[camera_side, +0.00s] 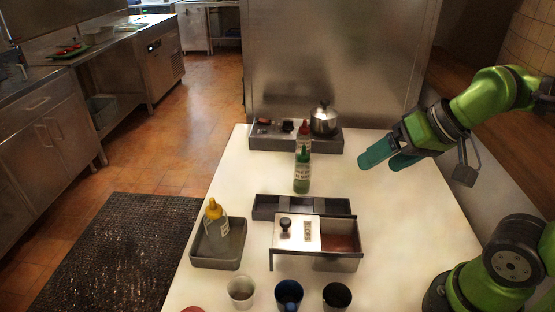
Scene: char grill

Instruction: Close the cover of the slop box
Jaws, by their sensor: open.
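The slop box (337,264) is a metal box near the front middle of the white table. Its silver cover (297,232) has a dark knob (285,223) and a label, and lies over the left part of the box. The right part is uncovered and shows a brown inside. My gripper (377,163) has teal fingers and is open and empty. It is in the air above the right side of the table, up and to the right of the box, clear of the cover.
A dark divided tray (262,208) lies just behind the box. A yellow-capped bottle (216,218) stands in a grey tray (216,263) at left. Green (302,173) and red-capped bottles stand behind. Several cups (240,291) line the front. A metal pot (324,119) stands at the back.

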